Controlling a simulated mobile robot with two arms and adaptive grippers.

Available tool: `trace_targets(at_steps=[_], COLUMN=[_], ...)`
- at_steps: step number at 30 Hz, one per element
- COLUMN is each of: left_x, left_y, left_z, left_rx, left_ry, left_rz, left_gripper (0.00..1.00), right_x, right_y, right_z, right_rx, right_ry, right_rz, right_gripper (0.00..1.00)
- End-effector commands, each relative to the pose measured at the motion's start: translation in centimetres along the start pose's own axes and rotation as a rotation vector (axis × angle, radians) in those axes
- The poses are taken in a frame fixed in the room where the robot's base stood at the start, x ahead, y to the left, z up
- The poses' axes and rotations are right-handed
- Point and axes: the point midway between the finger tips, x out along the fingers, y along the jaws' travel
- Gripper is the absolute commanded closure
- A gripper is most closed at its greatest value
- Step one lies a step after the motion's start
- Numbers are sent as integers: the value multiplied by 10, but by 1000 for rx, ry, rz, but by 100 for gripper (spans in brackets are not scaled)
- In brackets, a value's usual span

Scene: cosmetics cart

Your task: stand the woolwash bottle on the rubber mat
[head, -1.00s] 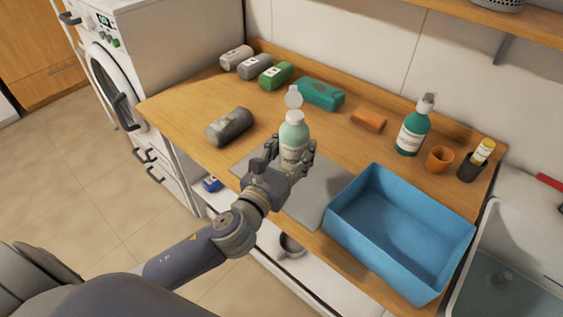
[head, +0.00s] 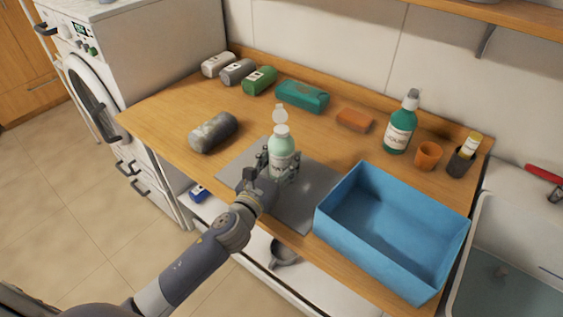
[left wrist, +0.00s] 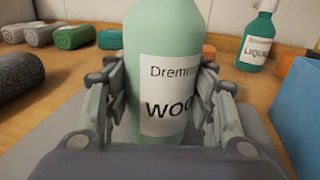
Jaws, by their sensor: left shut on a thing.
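The woolwash bottle (head: 283,155) is pale green with a white cap, a clear rounded piece above it and a white label. It is upright. My left gripper (head: 279,173) is shut around its lower body; in the left wrist view the bottle (left wrist: 169,80) stands between both fingers (left wrist: 164,115), label facing me. The grey rubber mat (head: 312,203) lies flat on the wooden counter, under the gripper and bottle. The bottle's base is hidden by the gripper, so I cannot tell whether it touches the mat. My right gripper is not in view.
A blue bin (head: 345,237) stands right of the mat. A dark grey roll (head: 213,132) lies to the left.

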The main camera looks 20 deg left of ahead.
Motion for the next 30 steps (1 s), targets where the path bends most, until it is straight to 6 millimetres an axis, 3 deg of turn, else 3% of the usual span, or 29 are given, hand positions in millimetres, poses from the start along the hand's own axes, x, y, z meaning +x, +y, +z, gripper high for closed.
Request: trace_targets(at_steps=[13, 14, 16, 30], left_x=[0, 0, 0, -4], left_y=[0, 0, 0, 0], left_z=[-9, -8, -8, -6], left_rx=[2, 2, 2, 1], left_ry=[-1, -1, -1, 0], left_rz=[-1, -1, -1, -1], left_gripper=[75, 45, 29, 29], right_x=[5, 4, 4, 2], right_y=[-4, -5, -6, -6], right_z=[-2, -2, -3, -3], right_rx=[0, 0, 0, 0], right_ry=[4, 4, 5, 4], right_rz=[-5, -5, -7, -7], right_gripper=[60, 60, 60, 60])
